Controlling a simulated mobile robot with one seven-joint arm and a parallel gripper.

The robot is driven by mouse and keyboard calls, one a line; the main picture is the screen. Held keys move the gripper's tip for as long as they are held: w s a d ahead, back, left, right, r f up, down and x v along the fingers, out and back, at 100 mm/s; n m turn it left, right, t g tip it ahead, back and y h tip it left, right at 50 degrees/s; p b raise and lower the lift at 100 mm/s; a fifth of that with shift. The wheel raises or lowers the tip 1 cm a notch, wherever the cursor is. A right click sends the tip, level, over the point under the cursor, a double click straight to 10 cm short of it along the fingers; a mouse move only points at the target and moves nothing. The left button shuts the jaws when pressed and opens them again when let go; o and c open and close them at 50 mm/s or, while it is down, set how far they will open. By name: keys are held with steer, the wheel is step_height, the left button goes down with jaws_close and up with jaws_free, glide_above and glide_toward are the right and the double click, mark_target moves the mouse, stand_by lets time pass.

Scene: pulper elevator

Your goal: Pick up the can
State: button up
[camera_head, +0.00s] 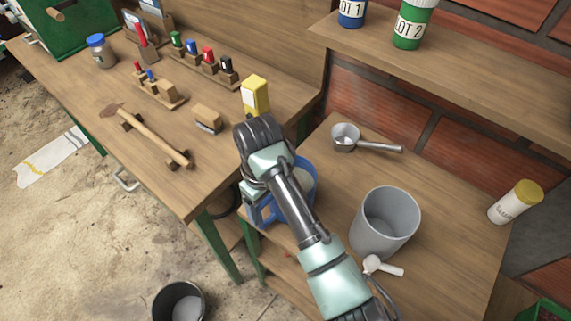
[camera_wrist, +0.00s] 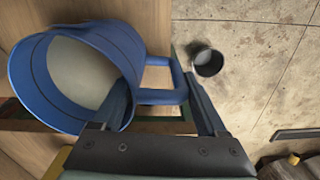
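A blue can (camera_head: 307,178) with a wide open mouth stands near the left edge of the lower wooden table, partly hidden behind my arm. In the wrist view the blue can (camera_wrist: 30,85) fills the left side, with a pale inside and a squared loop handle (camera_wrist: 163,97) on its right. My gripper (camera_wrist: 160,84) is open, one finger on each side of the handle's loop. The left finger lies close by the can's wall; I cannot tell whether it touches. In the head view my gripper's fingers are mostly hidden by my wrist.
A grey cylinder (camera_head: 385,222), a metal scoop (camera_head: 345,137), a white scoop (camera_head: 383,267) and a yellow-lidded shaker (camera_head: 514,202) stand right of my arm. A yellow box (camera_head: 254,95) and several tools are on the workbench (camera_head: 75,80). A dark bucket (camera_head: 179,302) stands on the floor.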

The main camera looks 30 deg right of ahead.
jaws_close()
steer(key=shift+w+r, duration=0.1)
